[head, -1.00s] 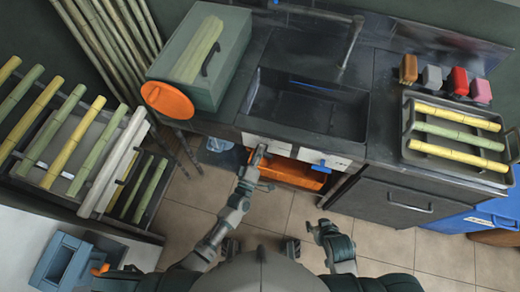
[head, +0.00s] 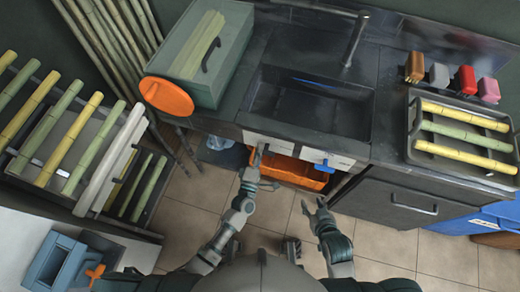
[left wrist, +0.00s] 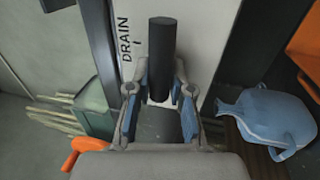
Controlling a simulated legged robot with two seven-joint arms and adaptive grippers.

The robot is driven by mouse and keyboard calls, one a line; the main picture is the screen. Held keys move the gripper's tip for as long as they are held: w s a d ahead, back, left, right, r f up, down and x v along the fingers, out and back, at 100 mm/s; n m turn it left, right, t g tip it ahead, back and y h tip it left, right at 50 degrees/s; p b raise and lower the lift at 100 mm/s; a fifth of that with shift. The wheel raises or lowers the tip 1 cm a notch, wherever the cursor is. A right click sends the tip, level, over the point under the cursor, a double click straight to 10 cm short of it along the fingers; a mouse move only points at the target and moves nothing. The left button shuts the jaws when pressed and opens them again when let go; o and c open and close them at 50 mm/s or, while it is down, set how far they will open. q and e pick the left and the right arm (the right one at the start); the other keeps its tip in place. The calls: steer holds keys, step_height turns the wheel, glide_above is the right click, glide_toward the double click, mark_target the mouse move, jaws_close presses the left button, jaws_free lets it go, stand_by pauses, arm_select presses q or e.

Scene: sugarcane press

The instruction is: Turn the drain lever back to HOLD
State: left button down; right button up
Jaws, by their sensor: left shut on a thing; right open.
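The white front panel (head: 285,146) under the sink carries the drain lever. In the left wrist view the lever is a dark upright cylinder (left wrist: 161,50) beside the black word DRAIN on the panel (left wrist: 128,45). My left gripper (left wrist: 160,100) has its blue-padded fingers on both sides of the lever's lower end and is shut on it. In the head view my left gripper (head: 258,153) is at the panel's left part and hides the lever. The lever's position mark cannot be read. My right gripper (head: 313,205) is open and empty, low over the floor.
A blue lever (head: 323,166) sits on the panel's right part. An orange bin (head: 290,173) stands below the panel. A blue jug (left wrist: 270,120) is right of the lever in the left wrist view. A sink (head: 310,100) lies above, and a cane tray (head: 460,158) is at right.

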arm_select(q)
steer(key=shift+s+d+f, duration=0.1)
steer(key=shift+s+f, duration=0.1)
steer(key=shift+f, duration=0.3)
steer(key=c, duration=1)
jaws_free()
steer(key=shift+c, duration=0.2)
steer(key=shift+w+r, duration=0.1)
steer(key=shift+r, duration=0.1)
steer(key=shift+r, duration=0.1)
steer(key=v, duration=1.2)
